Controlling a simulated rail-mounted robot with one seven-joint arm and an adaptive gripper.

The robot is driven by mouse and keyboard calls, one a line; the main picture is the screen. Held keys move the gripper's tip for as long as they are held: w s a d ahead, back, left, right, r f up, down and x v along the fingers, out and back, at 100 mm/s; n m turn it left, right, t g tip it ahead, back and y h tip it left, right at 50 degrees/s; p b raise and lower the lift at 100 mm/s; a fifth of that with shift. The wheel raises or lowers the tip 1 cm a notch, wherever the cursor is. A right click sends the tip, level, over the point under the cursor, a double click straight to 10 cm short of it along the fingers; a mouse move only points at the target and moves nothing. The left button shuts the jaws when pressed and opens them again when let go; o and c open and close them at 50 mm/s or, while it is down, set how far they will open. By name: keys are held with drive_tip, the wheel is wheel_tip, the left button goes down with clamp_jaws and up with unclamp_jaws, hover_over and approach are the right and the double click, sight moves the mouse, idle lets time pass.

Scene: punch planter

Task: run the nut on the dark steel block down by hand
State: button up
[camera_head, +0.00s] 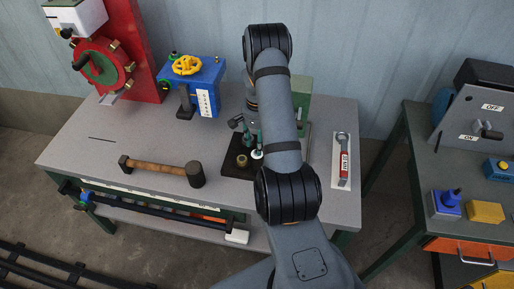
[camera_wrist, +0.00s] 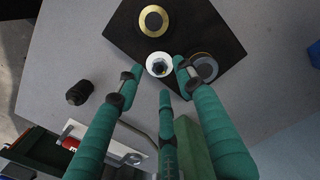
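The dark steel block (camera_wrist: 205,28) is a flat dark square; it also shows in the head view (camera_head: 232,165), partly behind my arm. A hex nut (camera_wrist: 159,67) with a dark centre sits on a white round piece on the block. A brass ring (camera_wrist: 154,20) and a grey ring with an orange rim (camera_wrist: 203,67) sit beside it. In the head view my gripper (camera_head: 248,133) is partly hidden by my arm.
A mallet (camera_head: 165,169) lies left of the block. A red-handled wrench (camera_head: 343,160) lies on a white pad to the right. A blue box with a yellow valve wheel (camera_head: 205,85) and a green block (camera_head: 304,84) stand behind. A black cylinder (camera_wrist: 80,93) stands near the block.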

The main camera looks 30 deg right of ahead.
wheel_tip(320, 180, up, 9)
drive_tip(key=shift+f, duration=0.2)
drive_tip(key=shift+r, duration=0.1)
wheel_tip(320, 180, up, 12)
idle(0.7)
idle(0.5)
wheel_tip(320, 180, down, 21)
idle(0.6)
drive_tip(key=shift+r, duration=0.15)
